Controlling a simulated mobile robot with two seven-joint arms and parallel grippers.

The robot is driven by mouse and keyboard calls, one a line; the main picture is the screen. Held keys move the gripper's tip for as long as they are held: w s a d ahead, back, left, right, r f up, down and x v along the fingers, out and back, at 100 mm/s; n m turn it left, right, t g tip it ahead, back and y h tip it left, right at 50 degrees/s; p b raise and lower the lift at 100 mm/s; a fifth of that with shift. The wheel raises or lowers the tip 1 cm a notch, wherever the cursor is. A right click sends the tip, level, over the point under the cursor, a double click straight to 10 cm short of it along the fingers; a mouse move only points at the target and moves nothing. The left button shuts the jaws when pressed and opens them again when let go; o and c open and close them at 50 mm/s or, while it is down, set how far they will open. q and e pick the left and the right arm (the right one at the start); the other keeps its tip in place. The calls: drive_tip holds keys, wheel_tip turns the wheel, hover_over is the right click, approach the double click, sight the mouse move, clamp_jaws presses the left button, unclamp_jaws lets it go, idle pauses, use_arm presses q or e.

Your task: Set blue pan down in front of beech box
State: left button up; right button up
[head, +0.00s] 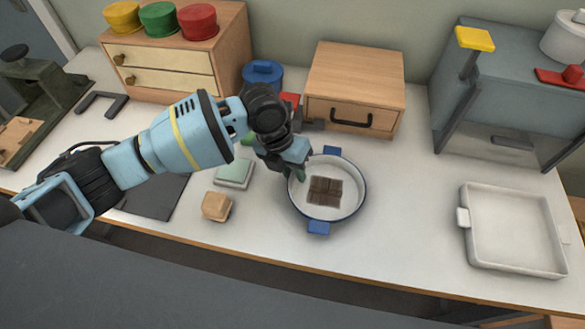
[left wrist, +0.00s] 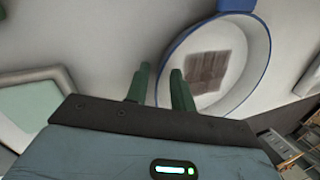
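The blue pan (head: 345,207), white inside with a blue rim and two blue handles, sits level on the table just in front of the beech box (head: 357,72). A small gap shows between its back handle and the box. A dark brown block (head: 325,191) lies in the pan; it also shows in the left wrist view (left wrist: 208,71). My left gripper (head: 296,172) is at the pan's left rim, its green fingers apart. In the left wrist view, the pan's rim (left wrist: 160,66) runs between the fingertips (left wrist: 159,72). My right gripper is not in view.
A small wooden block (head: 217,206) and a pale green-topped tray (head: 234,173) lie left of the pan. A blue lidded pot (head: 263,75) stands left of the box. A white tray (head: 515,230) stands at the right. Table between pan and tray is clear.

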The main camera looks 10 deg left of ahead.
use_arm(q)
drive_tip(key=v, duration=1.2)
drive_tip(key=shift+p, duration=0.4)
drive_tip(key=shift+r, duration=0.15)
